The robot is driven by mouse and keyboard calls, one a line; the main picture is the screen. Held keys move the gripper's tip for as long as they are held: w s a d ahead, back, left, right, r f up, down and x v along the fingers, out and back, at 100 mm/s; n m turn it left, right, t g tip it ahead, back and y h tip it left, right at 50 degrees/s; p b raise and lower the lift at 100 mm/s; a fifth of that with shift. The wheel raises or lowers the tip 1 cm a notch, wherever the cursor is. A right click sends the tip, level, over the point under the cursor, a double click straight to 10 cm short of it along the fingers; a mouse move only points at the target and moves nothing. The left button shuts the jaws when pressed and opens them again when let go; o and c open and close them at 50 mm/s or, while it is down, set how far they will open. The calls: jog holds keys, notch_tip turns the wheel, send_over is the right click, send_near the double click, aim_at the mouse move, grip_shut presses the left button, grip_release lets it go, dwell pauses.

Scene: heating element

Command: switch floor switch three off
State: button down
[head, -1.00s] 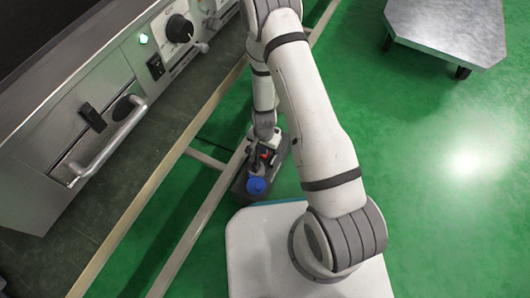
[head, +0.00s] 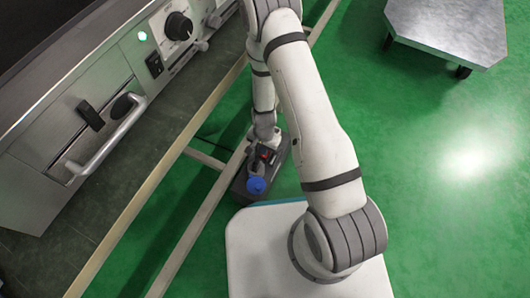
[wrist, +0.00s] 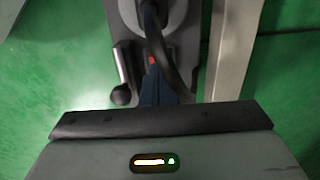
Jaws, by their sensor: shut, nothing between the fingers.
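A dark grey floor unit (head: 242,187) sits on the green floor beside the beige rail. In the wrist view a lever with a black ball end (wrist: 122,95) shows left of a red spot (wrist: 152,60). No number is readable, so I cannot tell which switch is three, or its on/off state.
A metal bench (head: 45,140) with a dial, a lit green lamp and a handle stands at left. Beige rails (head: 205,205) run along the floor close to the unit. A low grey table (head: 450,28) stands at upper right. Open green floor lies at right.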

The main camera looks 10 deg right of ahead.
jog(key=shift+f+b, duration=0.7)
jog(key=shift+f, duration=0.05)
jog(key=shift+r, duration=0.1)
notch_tip(320, 180, up, 7)
jog(key=p, duration=0.7)
jog(key=shift+s, duration=0.1)
dwell(0.7)
